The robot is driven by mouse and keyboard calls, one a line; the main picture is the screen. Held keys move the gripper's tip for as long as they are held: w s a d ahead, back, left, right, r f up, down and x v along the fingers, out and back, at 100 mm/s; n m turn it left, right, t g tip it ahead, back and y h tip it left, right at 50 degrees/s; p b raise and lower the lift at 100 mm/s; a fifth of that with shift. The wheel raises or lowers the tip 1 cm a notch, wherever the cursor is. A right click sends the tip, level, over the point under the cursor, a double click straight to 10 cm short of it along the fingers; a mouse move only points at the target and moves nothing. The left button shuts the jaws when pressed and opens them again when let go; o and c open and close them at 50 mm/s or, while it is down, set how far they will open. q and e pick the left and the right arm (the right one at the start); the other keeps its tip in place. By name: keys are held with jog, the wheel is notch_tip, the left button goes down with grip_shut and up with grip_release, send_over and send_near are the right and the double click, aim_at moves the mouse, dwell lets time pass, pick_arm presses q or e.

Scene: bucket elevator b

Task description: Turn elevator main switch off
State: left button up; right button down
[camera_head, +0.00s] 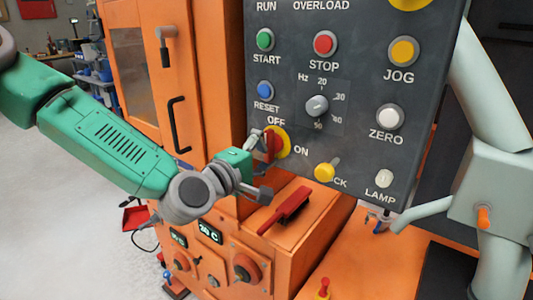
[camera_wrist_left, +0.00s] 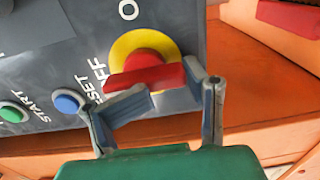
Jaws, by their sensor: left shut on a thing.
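The main switch is a red handle (camera_head: 270,145) on a round yellow plate (camera_head: 286,143), low on the left of the dark control panel. OFF is printed above it and ON to its right. The handle stands roughly upright, with one end near OFF. My left gripper (camera_head: 263,158) comes in from the left and is shut on the handle, partly hiding it. In the left wrist view, the red handle (camera_wrist_left: 150,77) lies across, between the two grey fingers (camera_wrist_left: 168,85), before the yellow plate (camera_wrist_left: 124,48). My right gripper does not show.
Above the switch are the blue RESET button (camera_head: 265,91), the green START button (camera_head: 265,41) and a grey Hz dial (camera_head: 317,105). A yellow knob (camera_head: 325,172) sits lower right. A red handle (camera_head: 286,210) lies on the orange cabinet below. Open floor (camera_head: 60,220) is at left.

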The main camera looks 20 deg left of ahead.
pick_arm(q)
jog(key=shift+w+r+t, duration=0.25)
jog(key=shift+r+t, duration=0.05)
jog(key=shift+r, duration=0.75)
jog(key=o, duration=1.7)
jog(key=shift+s, duration=0.25)
jog(key=shift+f, duration=0.1)
jog(key=shift+s+a+f, duration=0.15)
jog(key=shift+s+a, duration=0.05)
jog(key=shift+s, duration=0.25)
jog(key=v, duration=0.6)
jog(key=shift+s+a, duration=0.2)
jog(key=shift+d, duration=0.1)
